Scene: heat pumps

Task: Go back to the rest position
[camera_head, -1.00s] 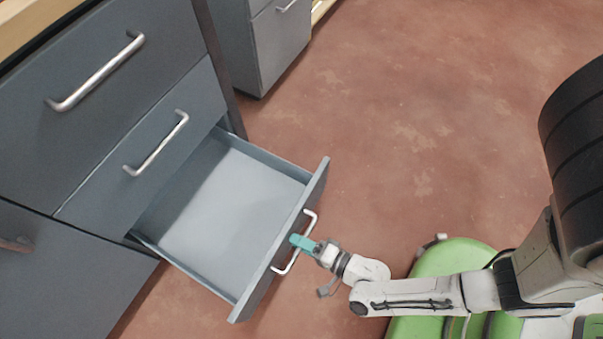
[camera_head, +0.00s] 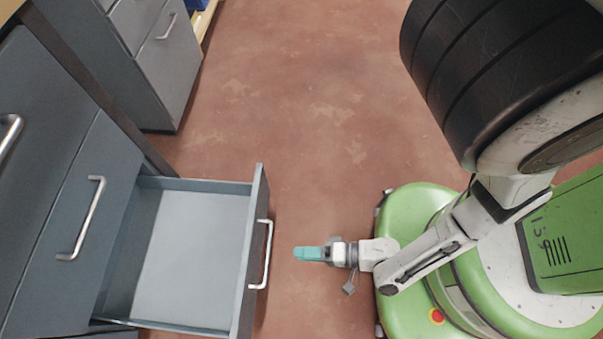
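My gripper (camera_head: 301,254) has teal fingertips and is in the head view, just right of the open drawer's handle (camera_head: 267,254). A gap of bare floor shows between the fingertips and the handle, so they are apart. The fingers appear as one teal block from this angle, so their opening cannot be made out. I see nothing held in them. The arm reaches left from above my green base.
The grey drawer (camera_head: 192,255) is pulled out and empty. Closed drawers with metal handles (camera_head: 82,218) are at the left. Another grey cabinet (camera_head: 150,60) stands at the upper left. The red-brown floor (camera_head: 300,110) is clear in the middle.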

